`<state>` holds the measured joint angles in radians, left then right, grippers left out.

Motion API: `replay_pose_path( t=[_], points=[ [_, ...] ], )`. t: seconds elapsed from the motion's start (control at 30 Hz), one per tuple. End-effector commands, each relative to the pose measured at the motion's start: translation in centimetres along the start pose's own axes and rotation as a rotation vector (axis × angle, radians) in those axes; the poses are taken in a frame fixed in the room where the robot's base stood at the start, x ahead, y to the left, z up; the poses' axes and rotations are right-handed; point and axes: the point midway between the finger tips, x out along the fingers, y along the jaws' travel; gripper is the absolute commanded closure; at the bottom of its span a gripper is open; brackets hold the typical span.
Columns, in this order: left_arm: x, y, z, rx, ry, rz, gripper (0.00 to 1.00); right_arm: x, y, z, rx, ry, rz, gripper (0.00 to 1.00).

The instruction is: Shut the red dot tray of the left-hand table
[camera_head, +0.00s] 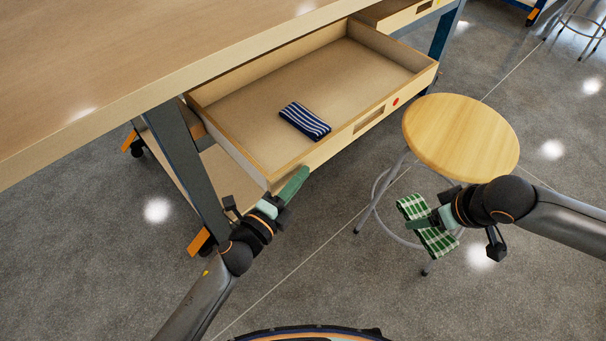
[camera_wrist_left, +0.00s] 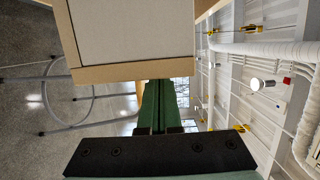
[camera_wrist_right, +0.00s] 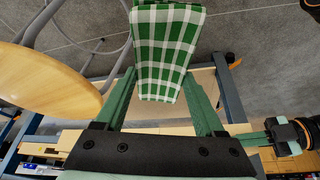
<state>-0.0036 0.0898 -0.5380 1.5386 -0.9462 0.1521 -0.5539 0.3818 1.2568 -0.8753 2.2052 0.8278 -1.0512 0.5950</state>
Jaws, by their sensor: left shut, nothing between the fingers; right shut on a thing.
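The wooden tray (camera_head: 330,95) with a red dot (camera_head: 395,101) on its front is pulled open from under the table (camera_head: 110,75). A folded blue-and-white striped cloth (camera_head: 305,121) lies in it. My left gripper (camera_head: 296,182) is shut and empty, its fingertips at the near left corner of the tray front. The tray's edge (camera_wrist_left: 130,72) stands close by the shut fingers in the left wrist view. My right gripper (camera_head: 423,221) is shut on a green-and-white checked cloth (camera_head: 437,241), held near the stool; the cloth (camera_wrist_right: 168,45) hangs between the fingers in the right wrist view.
A stool with a round wooden seat (camera_head: 462,135) stands right of the tray, close to my right gripper. A dark table leg (camera_head: 180,160) stands left of the tray. Another drawer (camera_head: 398,12) shows at the top.

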Motion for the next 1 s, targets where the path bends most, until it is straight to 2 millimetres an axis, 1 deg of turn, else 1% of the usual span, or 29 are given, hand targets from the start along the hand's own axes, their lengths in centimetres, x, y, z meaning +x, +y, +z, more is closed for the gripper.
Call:
replay_pose_path(
  t=[0.4, 0.57, 0.67, 0.77, 1.0],
  points=[
    [0.0, 0.0, -0.1, 0.000, 0.000, 0.000, 1.00, 0.0, 0.0, 0.0, 0.000, 0.000, 0.000, 0.81],
    [0.1, 0.0, 0.5, 0.003, 0.000, -0.001, 1.00, 0.0, 0.0, 0.0, 0.000, 0.000, 0.000, 0.81],
    [0.4, 0.0, 1.5, 0.004, -0.001, 0.000, 1.00, 0.1, 0.0, 0.0, 0.000, 0.000, 0.000, 0.81],
    [0.8, -0.1, 3.3, 0.006, -0.005, -0.001, 1.00, 0.1, 0.0, 0.1, 0.000, 0.000, 0.000, 0.81],
    [2.1, 0.0, 8.8, 0.009, -0.008, -0.001, 1.00, 0.8, 0.0, 0.3, 0.000, 0.000, 0.000, 0.81]
  ],
)
